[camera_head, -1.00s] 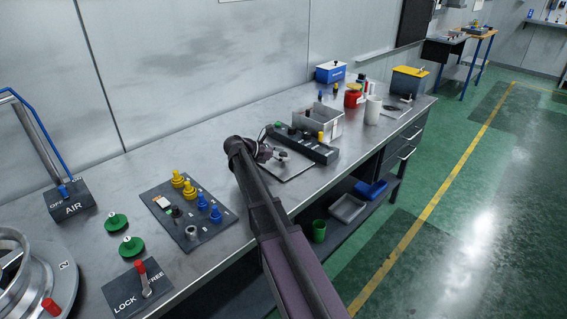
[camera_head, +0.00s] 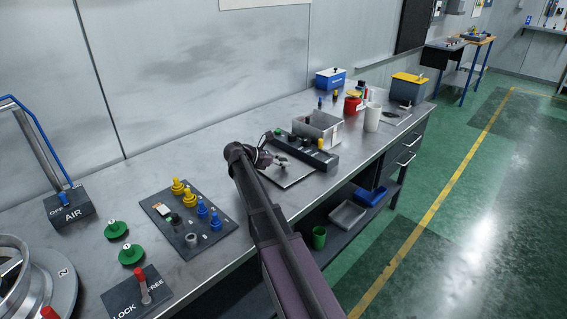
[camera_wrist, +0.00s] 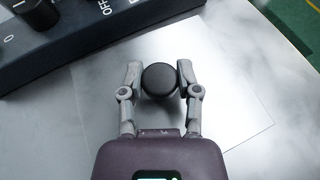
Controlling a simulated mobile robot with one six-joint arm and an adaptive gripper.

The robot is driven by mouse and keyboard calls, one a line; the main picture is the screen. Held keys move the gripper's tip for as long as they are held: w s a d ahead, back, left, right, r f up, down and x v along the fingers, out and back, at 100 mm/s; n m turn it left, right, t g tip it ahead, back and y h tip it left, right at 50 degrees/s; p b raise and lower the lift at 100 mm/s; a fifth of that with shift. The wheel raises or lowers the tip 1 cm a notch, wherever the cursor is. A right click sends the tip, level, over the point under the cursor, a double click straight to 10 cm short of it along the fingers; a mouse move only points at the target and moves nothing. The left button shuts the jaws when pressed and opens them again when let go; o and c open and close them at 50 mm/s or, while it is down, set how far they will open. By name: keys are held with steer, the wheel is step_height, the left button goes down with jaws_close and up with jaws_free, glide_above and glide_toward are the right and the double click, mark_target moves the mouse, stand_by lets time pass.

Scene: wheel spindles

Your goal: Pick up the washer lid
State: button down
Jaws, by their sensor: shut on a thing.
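The washer lid (camera_head: 296,178) is a flat, bright metal plate on the bench just in front of a dark switch box. Its round black knob (camera_wrist: 160,79) shows in the wrist view, between the two fingers of my gripper (camera_wrist: 160,82). The fingers are shut on the knob from its left and right sides. In the head view my gripper (camera_head: 275,160) is over the plate, and my arm hides part of it. I cannot tell whether the plate is touching the bench or slightly raised.
The dark switch box (camera_head: 325,161) stands close behind the plate, with a grey open bin (camera_head: 318,128) behind it. A dark board with yellow and blue parts (camera_head: 187,219) lies to the left. The bench front edge is near.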

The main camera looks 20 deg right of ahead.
mark_target(284, 160)
steer(key=shift+r+p, duration=4.7)
steer(key=shift+r, duration=0.2)
steer(key=shift+s, duration=0.15)
